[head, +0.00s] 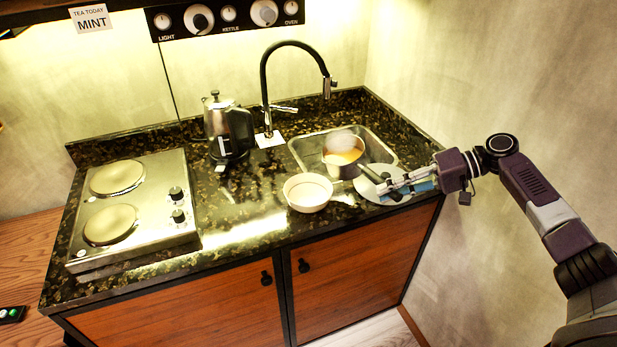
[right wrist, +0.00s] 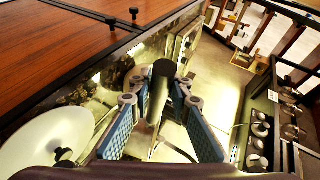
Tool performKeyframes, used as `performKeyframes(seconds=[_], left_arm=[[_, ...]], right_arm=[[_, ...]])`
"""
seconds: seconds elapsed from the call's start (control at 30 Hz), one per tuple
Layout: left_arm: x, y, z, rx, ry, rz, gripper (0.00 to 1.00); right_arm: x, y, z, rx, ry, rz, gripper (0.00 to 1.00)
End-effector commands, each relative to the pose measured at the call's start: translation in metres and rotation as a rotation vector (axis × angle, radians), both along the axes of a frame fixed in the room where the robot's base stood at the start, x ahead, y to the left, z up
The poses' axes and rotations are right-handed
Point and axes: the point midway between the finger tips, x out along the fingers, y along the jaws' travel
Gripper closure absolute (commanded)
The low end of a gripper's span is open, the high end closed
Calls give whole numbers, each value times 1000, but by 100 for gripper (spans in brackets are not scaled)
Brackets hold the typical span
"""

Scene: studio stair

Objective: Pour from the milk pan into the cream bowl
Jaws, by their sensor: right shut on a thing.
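The milk pan (head: 343,168) is a small metal pan with an orange-brown inside and a pale patch at its far side. It appears over the front part of the sink and looks roughly level. Its dark handle (head: 369,173) runs right to my right gripper (head: 388,188), which is shut on it. In the right wrist view the dark handle (right wrist: 160,82) lies between the blue-padded fingers of the gripper (right wrist: 160,103). The cream bowl (head: 308,199) stands upright on the counter, left of and nearer than the pan, apart from it. My left gripper is not in view.
The sink (head: 378,148) and black tap (head: 264,92) are behind. A kettle (head: 221,125) and a two-plate hob (head: 150,230) stand left. The wall is close on the right.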

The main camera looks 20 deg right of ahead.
Motion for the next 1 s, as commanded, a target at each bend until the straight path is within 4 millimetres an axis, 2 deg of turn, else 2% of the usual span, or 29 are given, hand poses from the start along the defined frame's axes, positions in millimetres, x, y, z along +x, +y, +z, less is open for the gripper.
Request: performKeyframes(seconds=[0.03,0.1,0.27,1.0], left_arm=[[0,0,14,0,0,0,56],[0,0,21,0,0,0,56],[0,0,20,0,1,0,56],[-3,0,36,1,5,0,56]], right_arm=[[0,3,14,-24,-16,1,100],[-1,8,13,-59,-21,3,100],[0,10,8,-82,-25,-1,100],[-1,20,11,-164,-37,-4,100]])
